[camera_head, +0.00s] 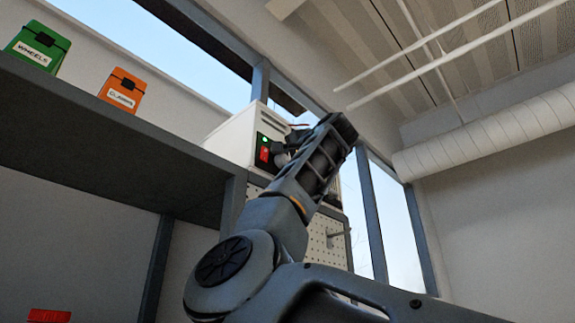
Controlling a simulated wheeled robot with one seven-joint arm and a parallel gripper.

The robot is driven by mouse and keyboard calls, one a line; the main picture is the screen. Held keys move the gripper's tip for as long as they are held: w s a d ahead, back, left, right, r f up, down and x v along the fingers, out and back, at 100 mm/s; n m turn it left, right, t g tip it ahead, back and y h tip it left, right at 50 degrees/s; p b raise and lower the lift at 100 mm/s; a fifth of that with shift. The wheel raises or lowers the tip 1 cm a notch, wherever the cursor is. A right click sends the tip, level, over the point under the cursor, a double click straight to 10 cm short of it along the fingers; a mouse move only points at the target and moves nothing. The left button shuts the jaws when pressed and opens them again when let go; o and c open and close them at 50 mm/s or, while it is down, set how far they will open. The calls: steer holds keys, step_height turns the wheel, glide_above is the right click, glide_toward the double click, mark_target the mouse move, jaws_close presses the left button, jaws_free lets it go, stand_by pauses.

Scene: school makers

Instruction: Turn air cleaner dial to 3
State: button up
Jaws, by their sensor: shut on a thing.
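The air cleaner (236,136) is a white box standing high up, above a pegboard panel. Its dark front panel (265,137) carries a lit green light and a red part with a small light mark. My arm reaches up from the lower middle, and my gripper (281,154) is at the right part of the dark panel. It is shut on the dial, which is mostly hidden behind the gripper and wrist. The number the dial points to cannot be read.
A dark shelf (110,134) at the left holds a green box (38,45) labelled WHEELS and an orange box (122,90) with a label. The pegboard (325,243) with a hook is below the air cleaner. Windows are behind; a white duct (490,135) hangs at the right.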

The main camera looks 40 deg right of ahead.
steer(key=shift+r+m, duration=0.1)
steer(key=shift+m, duration=0.7)
steer(key=o, duration=1.1)
steer(key=shift+c, duration=0.2)
steer(key=shift+s, duration=0.1)
steer(key=b+v, duration=0.3)
steer(key=v, duration=0.4)
steer(key=shift+s+a, duration=0.15)
steer(key=shift+s, duration=0.2)
